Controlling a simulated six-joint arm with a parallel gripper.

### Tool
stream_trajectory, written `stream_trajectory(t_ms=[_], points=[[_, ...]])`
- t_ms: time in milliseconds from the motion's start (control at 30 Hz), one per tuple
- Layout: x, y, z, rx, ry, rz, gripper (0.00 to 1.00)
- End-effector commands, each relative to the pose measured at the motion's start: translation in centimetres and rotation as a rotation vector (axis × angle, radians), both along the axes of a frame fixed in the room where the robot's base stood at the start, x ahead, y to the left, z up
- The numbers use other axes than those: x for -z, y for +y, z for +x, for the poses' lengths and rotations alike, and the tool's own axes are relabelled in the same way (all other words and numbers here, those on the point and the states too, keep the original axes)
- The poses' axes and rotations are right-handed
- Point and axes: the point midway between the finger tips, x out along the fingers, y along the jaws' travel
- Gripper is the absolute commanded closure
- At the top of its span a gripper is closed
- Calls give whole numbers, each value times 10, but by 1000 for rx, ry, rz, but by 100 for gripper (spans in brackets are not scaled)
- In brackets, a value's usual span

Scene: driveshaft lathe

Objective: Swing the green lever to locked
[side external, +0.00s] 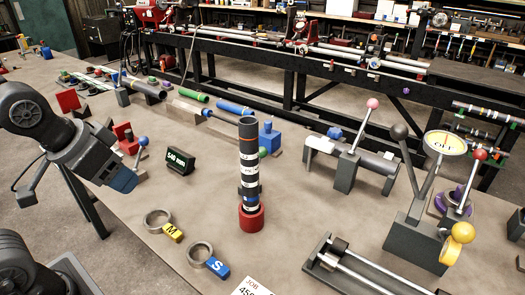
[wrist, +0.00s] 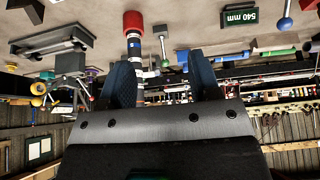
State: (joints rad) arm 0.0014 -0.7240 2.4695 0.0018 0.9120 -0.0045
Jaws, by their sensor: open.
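A small green ball (side external: 263,152) shows just right of the upright black tube in the side view, partly hidden by it. My gripper (side external: 122,181) is at the left of the side view, above the table edge and well apart from the green ball. In the wrist view, its two blue fingers (wrist: 163,82) stand apart with nothing between them.
The black, white-banded tube (side external: 249,170) stands upright in a red base (side external: 251,217) mid-table. A blue-knobbed lever (side external: 142,142) and a 540 mm sign (side external: 180,161) lie nearer my gripper. Pink-knobbed (side external: 373,104) and red-knobbed (side external: 480,154) levers stand right.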

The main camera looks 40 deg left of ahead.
Motion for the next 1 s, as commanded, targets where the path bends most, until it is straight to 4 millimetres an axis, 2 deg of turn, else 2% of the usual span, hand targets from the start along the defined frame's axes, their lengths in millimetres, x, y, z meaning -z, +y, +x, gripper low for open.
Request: stream_trajectory(t_ms=[167,300,400,533,667,767,900,1000], points=[[-32,-1,42,-10,59,0,42],[-57,-4,93,-27,125,2,42],[-68,-7,131,-40,171,5,42],[-72,-11,181,-61,230,13,42],[-66,-16,230,-83,289,20,42],[-55,-21,265,-101,332,28,42],[-28,-28,309,-129,394,43,42],[-7,-34,333,-148,432,52,42]])
